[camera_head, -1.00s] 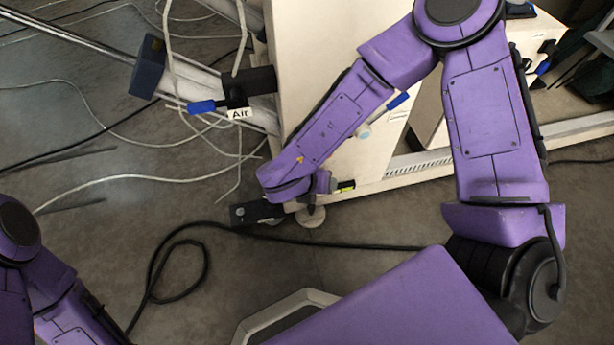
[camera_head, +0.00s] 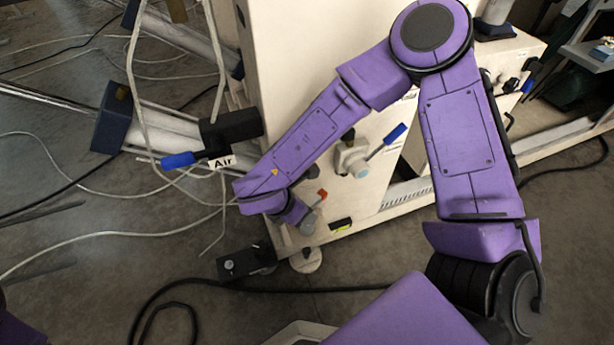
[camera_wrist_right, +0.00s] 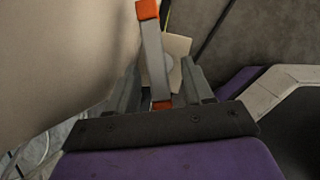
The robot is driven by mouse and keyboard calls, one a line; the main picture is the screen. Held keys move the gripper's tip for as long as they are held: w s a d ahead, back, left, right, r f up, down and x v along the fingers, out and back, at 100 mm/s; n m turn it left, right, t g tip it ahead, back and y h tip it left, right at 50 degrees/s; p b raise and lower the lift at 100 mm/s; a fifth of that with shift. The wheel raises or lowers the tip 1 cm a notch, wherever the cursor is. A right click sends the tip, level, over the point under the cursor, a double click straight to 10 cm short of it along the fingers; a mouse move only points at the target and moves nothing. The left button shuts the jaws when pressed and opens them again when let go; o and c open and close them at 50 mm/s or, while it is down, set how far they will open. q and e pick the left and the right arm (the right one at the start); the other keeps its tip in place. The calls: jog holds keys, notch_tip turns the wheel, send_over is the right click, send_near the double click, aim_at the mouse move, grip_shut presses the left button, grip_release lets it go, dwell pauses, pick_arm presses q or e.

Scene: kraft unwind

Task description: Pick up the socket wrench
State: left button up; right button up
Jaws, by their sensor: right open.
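A slim grey bar with orange ends (camera_wrist_right: 152,55), likely the socket wrench, stands between the fingers of my right gripper (camera_wrist_right: 160,80) in the right wrist view. The fingers are apart on either side of it; I cannot tell whether they touch it. In the head view its red-orange tip (camera_head: 321,195) shows beside my right gripper (camera_head: 307,222), low against the cream machine panel. My right forearm hides part of this area. My left gripper is out of view.
The cream machine (camera_head: 300,60) fills the middle. A blue-handled valve (camera_head: 180,160) labelled Air sticks out on the left, and another blue-handled valve (camera_head: 395,134) sits right of my forearm. A black cable (camera_head: 300,289) and pale hoses lie on the floor.

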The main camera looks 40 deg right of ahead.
aim_at(306, 230)
jog(key=b+x, duration=0.1)
jog(key=x, duration=0.3)
jog(key=shift+w+d+f+b, duration=0.1)
jog(key=shift+w+f+b, duration=0.1)
jog(key=shift+b, duration=0.1)
jog(key=shift+s+r, duration=0.1)
grip_shut()
jog(key=shift+r, duration=0.15)
